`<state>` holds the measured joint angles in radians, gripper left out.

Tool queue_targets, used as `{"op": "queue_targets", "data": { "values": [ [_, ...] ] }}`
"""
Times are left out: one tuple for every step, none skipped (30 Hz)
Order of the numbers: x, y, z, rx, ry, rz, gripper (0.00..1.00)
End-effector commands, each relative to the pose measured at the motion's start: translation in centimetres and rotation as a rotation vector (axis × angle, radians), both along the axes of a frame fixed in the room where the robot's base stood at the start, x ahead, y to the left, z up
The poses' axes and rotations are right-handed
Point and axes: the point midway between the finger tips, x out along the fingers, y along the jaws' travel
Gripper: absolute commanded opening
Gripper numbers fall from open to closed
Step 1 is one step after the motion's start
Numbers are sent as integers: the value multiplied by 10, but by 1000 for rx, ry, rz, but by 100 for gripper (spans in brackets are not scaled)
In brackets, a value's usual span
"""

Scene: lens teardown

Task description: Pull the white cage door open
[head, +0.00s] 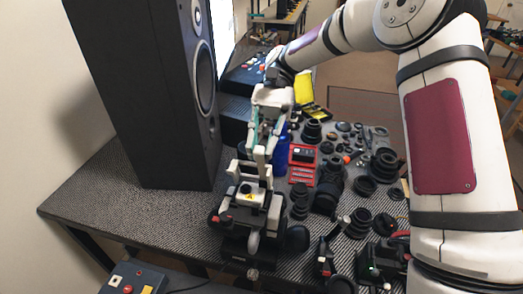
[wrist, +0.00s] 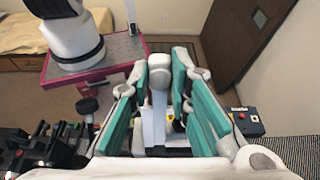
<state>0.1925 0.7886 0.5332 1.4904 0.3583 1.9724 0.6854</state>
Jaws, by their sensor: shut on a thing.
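My gripper (head: 260,165) points down onto a small black-and-white machine with a yellow warning label. The white cage door (head: 246,188) seems to be the pale upright part at the top of this machine. My gripper's fingers are closed on it, but the exact grip is small and partly hidden in the head view. In the wrist view the two teal-padded fingers (wrist: 163,75) stand on either side of a pale upright piece (wrist: 154,118). How far the door is open cannot be told.
A tall black speaker (head: 155,90) stands close on the left. Several lenses and a red tool case (head: 302,165) crowd the table to the right. A blue bottle (head: 281,150) stands just behind my gripper. The table's left end (head: 100,195) is clear.

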Motion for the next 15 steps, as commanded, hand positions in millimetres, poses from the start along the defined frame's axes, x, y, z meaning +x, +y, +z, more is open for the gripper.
{"op": "queue_targets", "data": {
  "values": [
    [4, -2, -4, 6, 18, -2, 0],
    [6, -2, -4, 10, 28, -2, 0],
    [8, -2, -4, 14, 42, -1, 0],
    [9, -2, -4, 17, 51, -1, 0],
    [10, -2, -4, 21, 60, -1, 0],
    [12, -2, -4, 24, 74, -1, 0],
    [14, -3, -4, 28, 84, -2, 0],
    [15, -3, -4, 31, 94, -1, 0],
    [17, -4, -4, 37, 108, -2, 0],
    [18, -4, -4, 41, 117, -2, 0],
    [19, -4, -4, 45, 127, -2, 0],
    [21, -4, -4, 50, 141, -2, 0],
    [22, -4, -4, 52, 149, -2, 0],
    [23, -4, -4, 55, 159, -1, 0],
    [24, -4, -4, 58, 171, -1, 0]
  ]
}}
